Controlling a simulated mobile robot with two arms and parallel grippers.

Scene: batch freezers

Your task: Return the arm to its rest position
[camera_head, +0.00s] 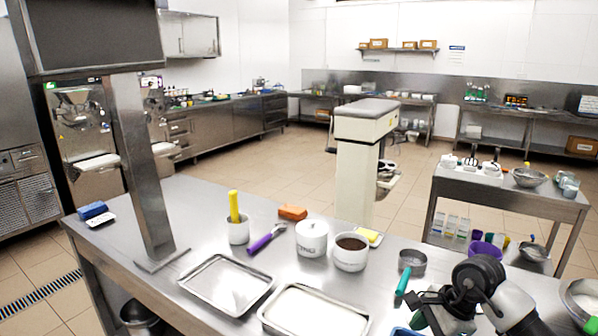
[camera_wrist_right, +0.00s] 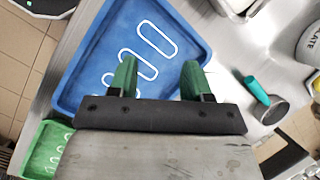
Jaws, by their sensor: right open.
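My right arm (camera_head: 480,285) is at the bottom right of the head view, over the near part of the steel table (camera_head: 205,215). Its gripper (camera_head: 428,312) is low there, partly cut off by the frame's edge. In the right wrist view the gripper (camera_wrist_right: 157,78) has its two green fingers wide apart with nothing between them. Below it lies a blue tray (camera_wrist_right: 85,65) marked with white loops; the height of the fingers above it is hard to tell. My left gripper is in neither view.
A teal-handled scoop (camera_head: 411,262) lies close to my right arm. White tubs (camera_head: 311,238), steel trays (camera_head: 226,284) and a purple-handled tool (camera_head: 264,240) are on the table. A metal post (camera_head: 140,170) carries a screen at left. A green tray (camera_wrist_right: 48,147) is beside the blue one.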

